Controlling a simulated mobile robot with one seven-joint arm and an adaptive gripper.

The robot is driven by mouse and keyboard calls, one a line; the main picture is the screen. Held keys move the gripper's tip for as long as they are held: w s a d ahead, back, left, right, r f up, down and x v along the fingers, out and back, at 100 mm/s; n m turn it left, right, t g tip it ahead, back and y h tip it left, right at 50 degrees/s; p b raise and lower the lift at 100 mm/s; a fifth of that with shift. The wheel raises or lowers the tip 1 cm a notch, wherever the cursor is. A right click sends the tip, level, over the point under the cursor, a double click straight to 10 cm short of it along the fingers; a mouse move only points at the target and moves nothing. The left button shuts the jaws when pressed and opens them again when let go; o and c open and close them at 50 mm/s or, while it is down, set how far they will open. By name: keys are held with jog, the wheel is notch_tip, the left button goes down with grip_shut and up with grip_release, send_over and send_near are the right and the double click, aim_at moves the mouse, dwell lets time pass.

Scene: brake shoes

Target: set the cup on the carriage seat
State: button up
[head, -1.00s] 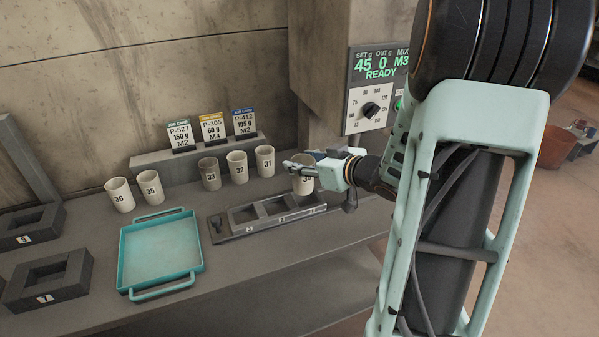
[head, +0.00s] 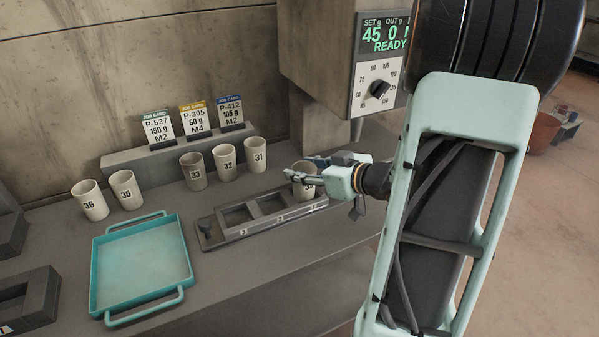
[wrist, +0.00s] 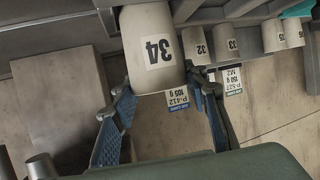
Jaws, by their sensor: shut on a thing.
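A pale cup marked 34 (wrist: 150,45) is held between the two fingers of my gripper (wrist: 165,97). In the head view the cup (head: 303,190) is partly hidden by my gripper (head: 318,172). It appears upright at the right end of the grey carriage (head: 208,232), over or in the rightmost seat. Whether its base touches the seat cannot be told. The carriage has a row of square seats with small number labels; the left and middle ones look empty. A dark knob stands at its left end.
Cups 33 (head: 194,172), 32 (head: 227,163) and 31 (head: 255,155) stand behind the carriage. Cups 36 (head: 90,200) and 35 (head: 126,190) stand behind a teal tray (head: 96,275). Job cards (head: 194,119) stand on a ledge. A dial box (head: 375,88) hangs above right.

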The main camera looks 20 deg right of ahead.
jog(key=shift+s+r, duration=0.1)
jog(key=o, duration=1.2)
jog(key=shift+c, duration=0.2)
jog(key=shift+d+r, duration=0.1)
jog(key=p+v, duration=0.2)
jog(key=v, duration=1)
